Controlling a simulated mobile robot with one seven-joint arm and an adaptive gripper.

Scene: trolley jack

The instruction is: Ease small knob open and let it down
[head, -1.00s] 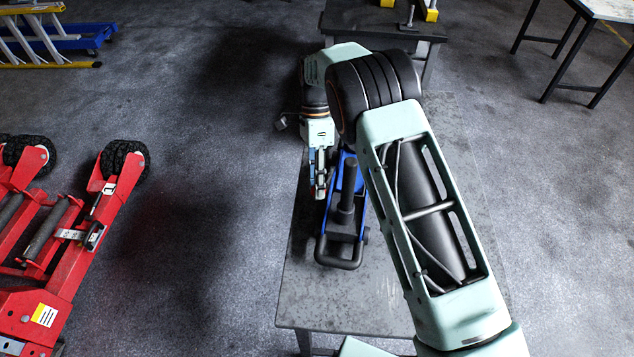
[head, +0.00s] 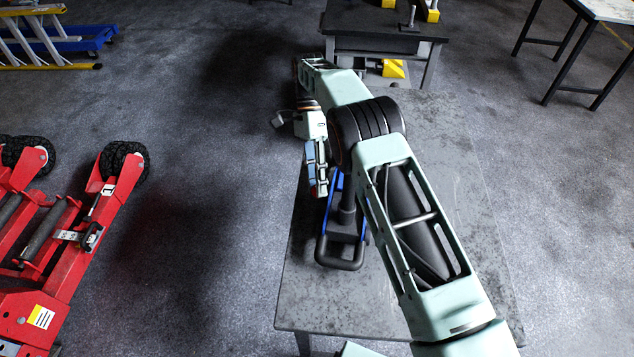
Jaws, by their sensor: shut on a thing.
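The blue trolley jack (head: 334,186) stands on a grey table, with its black U-shaped handle (head: 340,263) toward the near side. A black upright post shows at its middle, partly behind my arm. My gripper (head: 318,190) points down at the left side of the jack, close against it. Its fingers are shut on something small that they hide. The small knob itself cannot be made out. The far part of the jack is hidden by my arm, so the height of its lifting end cannot be told.
The grey table (head: 350,312) is bare in front of the jack and to its right. A darker bench (head: 375,44) with yellow parts stands behind. A red wheeled machine (head: 70,240) is on the floor at left. A white-topped table (head: 600,8) stands at back right.

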